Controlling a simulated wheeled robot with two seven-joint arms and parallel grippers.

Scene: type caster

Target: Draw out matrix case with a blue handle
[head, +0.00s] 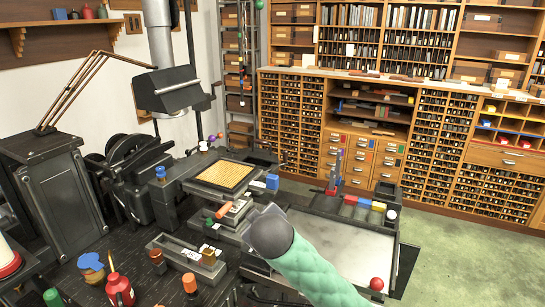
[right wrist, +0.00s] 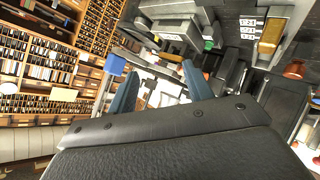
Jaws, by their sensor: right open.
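The matrix case (head: 226,174) is a dark frame with a yellow grid, lying flat on the casting machine left of centre in the head view. A blue block, its handle (head: 272,181), sits at its right side. My right gripper shows in the right wrist view (right wrist: 160,78) with two blue-grey fingers spread and nothing held between them. A blue block (right wrist: 115,64), which looks like the handle, is beyond the left finger, apart from it. In the head view my right wrist is in front of the machine, nearer than the case, and hides its fingers. My left gripper is out of view.
A grey tray (head: 345,244) with a red ball knob (head: 376,284) lies right of my arm. Orange-tipped parts (head: 190,284) and a red oil can (head: 119,290) stand at the front left. Wooden type cabinets (head: 440,130) line the back. Green floor is open at right.

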